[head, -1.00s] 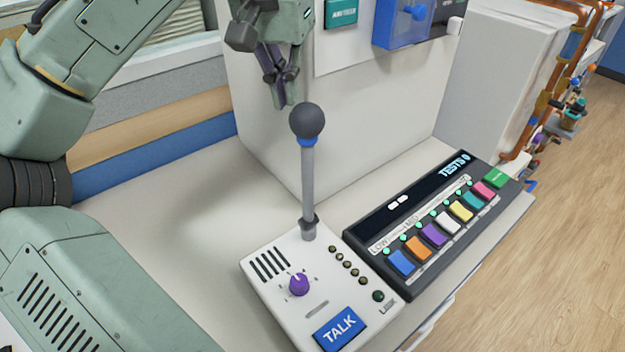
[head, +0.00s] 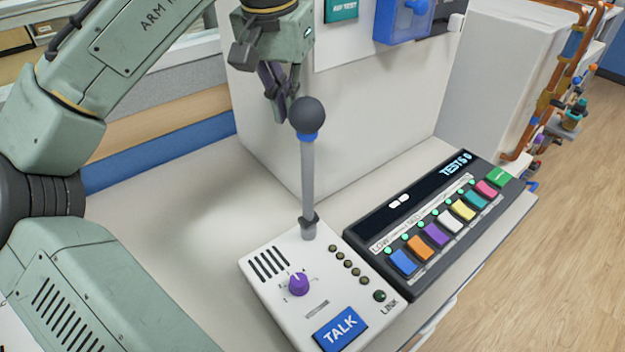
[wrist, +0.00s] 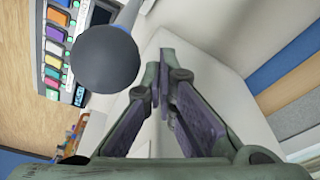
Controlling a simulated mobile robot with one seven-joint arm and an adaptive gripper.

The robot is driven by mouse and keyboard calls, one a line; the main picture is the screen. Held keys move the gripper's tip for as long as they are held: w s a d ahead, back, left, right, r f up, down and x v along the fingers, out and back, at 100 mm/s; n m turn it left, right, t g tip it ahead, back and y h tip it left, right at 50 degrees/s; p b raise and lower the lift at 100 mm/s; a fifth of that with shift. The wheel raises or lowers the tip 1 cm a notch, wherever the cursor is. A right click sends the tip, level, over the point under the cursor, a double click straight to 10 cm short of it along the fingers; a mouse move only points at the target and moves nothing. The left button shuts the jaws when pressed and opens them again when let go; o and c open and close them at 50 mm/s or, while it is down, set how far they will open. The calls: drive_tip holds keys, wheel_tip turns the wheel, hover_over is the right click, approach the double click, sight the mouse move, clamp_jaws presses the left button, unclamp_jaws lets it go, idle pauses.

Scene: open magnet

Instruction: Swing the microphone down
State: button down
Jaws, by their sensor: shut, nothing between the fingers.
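The microphone (head: 307,116) has a dark round head, a blue collar and a grey stem. It stands upright on the back of a white talk console (head: 262,287). My gripper (head: 281,119) is shut and empty, pointing down just behind and to the left of the microphone head in the head view. In the wrist view the microphone head (wrist: 104,58) is large, to the left of my gripper's fingers (wrist: 168,112). A gap shows between head and fingers there; the head view overlaps them.
The console has a purple knob (head: 298,284) and a blue TALK button (head: 340,328). A black panel with coloured keys (head: 432,232) is to its right. A white block (head: 375,125) stands behind. The counter left of the console (head: 170,205) is clear.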

sight(308, 106)
drive_tip(key=shift+f, duration=0.15)
drive_tip(key=shift+s+d+f+b, duration=0.1)
drive_tip(key=shift+s+d, duration=0.4)
drive_tip(key=shift+s, duration=0.25)
drive_tip(key=shift+s+d+f+b, duration=0.1)
drive_tip(key=shift+s+d+b, duration=0.05)
drive_tip(key=shift+s+d, duration=0.45)
drive_tip(key=shift+s+d+f+b, duration=0.1)
drive_tip(key=shift+s+d, duration=0.3)
drive_tip(key=shift+s, duration=0.45)
drive_tip(key=shift+s+d+f+b, duration=0.25)
drive_tip(key=shift+s+d, duration=0.2)
drive_tip(key=shift+s, duration=0.25)
drive_tip(key=shift+s+d+f+b, duration=0.2)
drive_tip(key=shift+s+d+f, duration=0.25)
drive_tip(key=shift+s, duration=0.25)
drive_tip(key=shift+s+d+f+b, duration=0.25)
drive_tip(key=shift+s+d, duration=0.25)
drive_tip(key=shift+s, duration=0.2)
drive_tip(key=shift+s+d+f+b, duration=0.4)
drive_tip(key=shift+s+d+f, duration=0.2)
drive_tip(key=shift+s+f, duration=0.3)
drive_tip(key=shift+s+d+f+b, duration=0.4)
drive_tip(key=shift+s+d+f, duration=0.25)
drive_tip(key=shift+s, duration=0.3)
